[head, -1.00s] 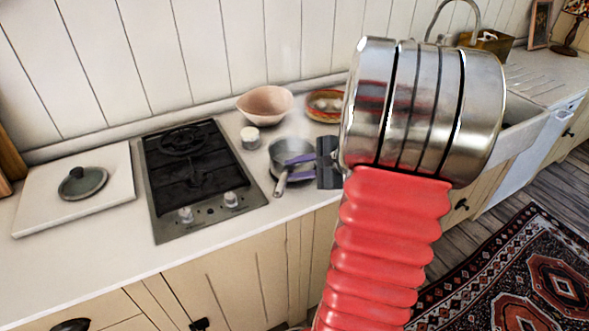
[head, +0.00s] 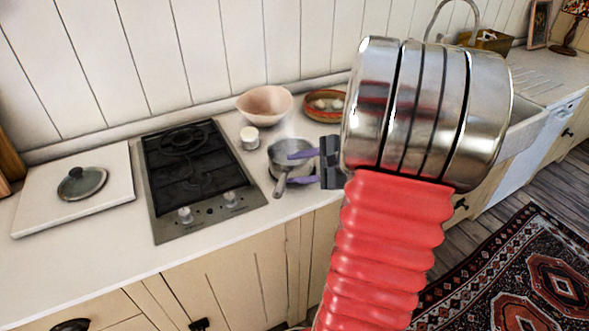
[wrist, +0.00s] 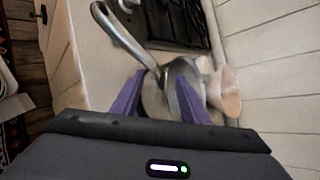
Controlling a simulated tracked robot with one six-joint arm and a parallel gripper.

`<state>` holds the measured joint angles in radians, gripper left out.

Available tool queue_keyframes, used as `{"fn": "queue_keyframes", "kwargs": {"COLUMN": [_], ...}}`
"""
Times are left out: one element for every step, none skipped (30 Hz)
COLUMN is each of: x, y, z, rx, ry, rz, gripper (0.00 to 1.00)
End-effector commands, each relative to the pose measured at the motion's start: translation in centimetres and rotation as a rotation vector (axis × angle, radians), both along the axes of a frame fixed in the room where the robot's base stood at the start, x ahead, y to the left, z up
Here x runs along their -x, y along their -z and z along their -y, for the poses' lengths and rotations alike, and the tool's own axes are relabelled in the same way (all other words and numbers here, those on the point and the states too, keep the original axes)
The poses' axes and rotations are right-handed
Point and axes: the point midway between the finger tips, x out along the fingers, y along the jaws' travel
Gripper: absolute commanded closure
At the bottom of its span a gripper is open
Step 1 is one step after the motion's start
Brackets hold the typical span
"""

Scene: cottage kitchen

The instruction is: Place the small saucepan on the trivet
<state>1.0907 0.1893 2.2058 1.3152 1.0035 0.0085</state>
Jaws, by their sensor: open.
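The small grey saucepan (head: 290,149) is on the counter right of the hob, with its handle (head: 279,187) pointing toward the front edge. It also shows in the wrist view (wrist: 186,82), with its long handle reaching to the upper left. A greyish-brown round surface (wrist: 153,97) shows below it between my fingers; it may be the trivet, but I cannot tell clearly. My gripper (head: 296,168) is open beside the saucepan's right side, its purple fingers apart. In the head view the fingers overlap the pan's right edge; whether they touch it is unclear.
The black gas hob (head: 190,165) lies left of the saucepan. A small white pot (head: 249,138), a pink bowl (head: 265,105) and a reddish dish with pale round items (head: 318,108) stand behind it. A white board (head: 50,205) with a dark lid (head: 82,183) is at far left.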

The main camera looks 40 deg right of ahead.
Motion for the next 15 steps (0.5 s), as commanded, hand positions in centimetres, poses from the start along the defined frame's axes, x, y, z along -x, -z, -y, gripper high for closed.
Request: {"fn": "queue_keyframes", "kwargs": {"x": [0.6,0.9,1.4,1.8,2.2,2.7,3.1,3.6,4.1,4.5,4.9,5.4,5.8,6.2,6.7], "y": [-0.4,-0.7,-1.0,-1.2,-1.5,-1.8,-2.1,-2.4,-2.7,-3.0,-3.3,-3.6,-3.9,-4.1,-4.4], "z": [0.2,0.3,0.4,0.5,0.6,0.7,0.8,1.0,1.1,1.2,1.3,1.4,1.5,1.6,1.6], "rx": [0.002,0.002,0.003,0.003,0.002,0.002,0.003,0.003,0.003,0.004,0.003,0.002,0.003,0.002,0.002], "ry": [0.003,0.003,0.003,0.004,0.004,0.004,0.005,0.005,0.004,0.004,0.005,0.004,0.005,0.004,0.003], "rz": [0.001,0.002,0.001,0.002,0.002,0.002,0.001,0.002,0.002,0.001,0.001,0.002,0.001,0.002,0.001], "gripper": [0.6,0.6,0.6,0.6,0.6,0.6,0.6,0.6,0.6,0.6,0.6,0.6,0.6,0.6,0.6]}}
